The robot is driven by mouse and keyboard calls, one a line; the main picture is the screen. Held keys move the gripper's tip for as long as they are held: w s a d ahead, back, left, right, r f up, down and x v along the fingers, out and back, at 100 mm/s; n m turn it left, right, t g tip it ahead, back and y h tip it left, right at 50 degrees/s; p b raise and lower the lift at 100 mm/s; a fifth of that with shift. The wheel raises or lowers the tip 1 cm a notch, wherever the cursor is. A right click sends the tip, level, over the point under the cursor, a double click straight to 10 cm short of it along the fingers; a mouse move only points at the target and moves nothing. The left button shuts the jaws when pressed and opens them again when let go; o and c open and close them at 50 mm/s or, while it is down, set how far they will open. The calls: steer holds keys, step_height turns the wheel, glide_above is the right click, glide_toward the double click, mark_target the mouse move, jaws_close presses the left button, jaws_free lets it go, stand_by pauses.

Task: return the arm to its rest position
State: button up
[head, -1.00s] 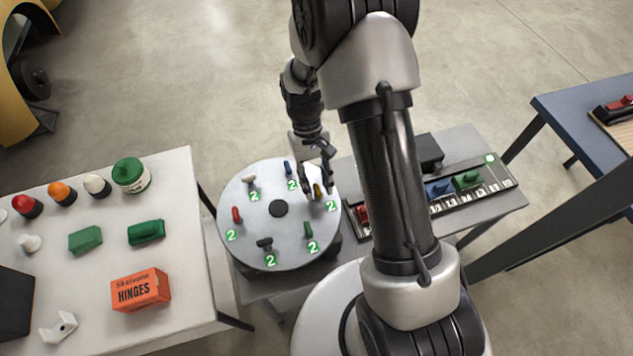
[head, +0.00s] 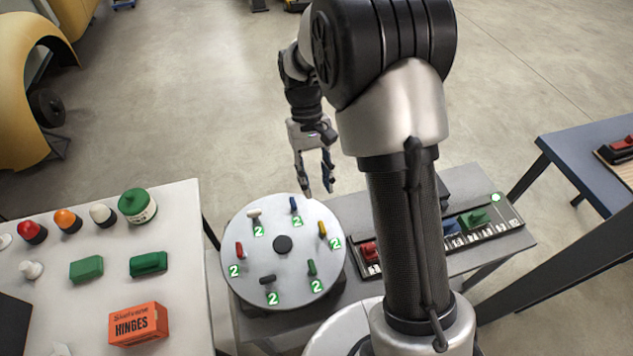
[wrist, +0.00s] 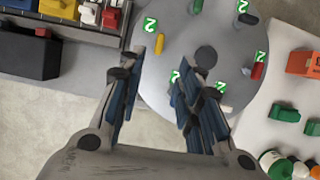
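My gripper (head: 318,186) hangs just beyond the far edge of the round grey turntable (head: 258,217) in the head view. Its fingers are apart and nothing is between them. In the wrist view my gripper (wrist: 160,95) also shows spread fingers, with the turntable (wrist: 172,62) below and beyond them. Several small coloured pegs stand around the turntable, each by a green "2" label. Among them are a yellow peg (head: 322,229), a blue peg (head: 294,205) and a red peg (head: 239,250).
A white table (head: 185,225) at left holds coloured buttons, green blocks and an orange HINGES box (head: 138,324). A rack (head: 490,233) with coloured blocks lies right of the turntable, partly behind my arm. A blue table (head: 580,145) stands at right.

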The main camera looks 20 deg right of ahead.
steer(key=shift+r, duration=0.1)
steer(key=s+r+t+b, duration=0.2)
steer(key=s+r+t, duration=0.2)
steer(key=s+r, duration=0.55)
steer(key=s+r+t+b, duration=0.2)
steer(key=s+t, duration=0.3)
steer(key=s, duration=0.5)
steer(key=shift+s+d+r, duration=0.25)
steer(key=shift+s+r, duration=0.1)
steer(key=shift+r, duration=0.2)
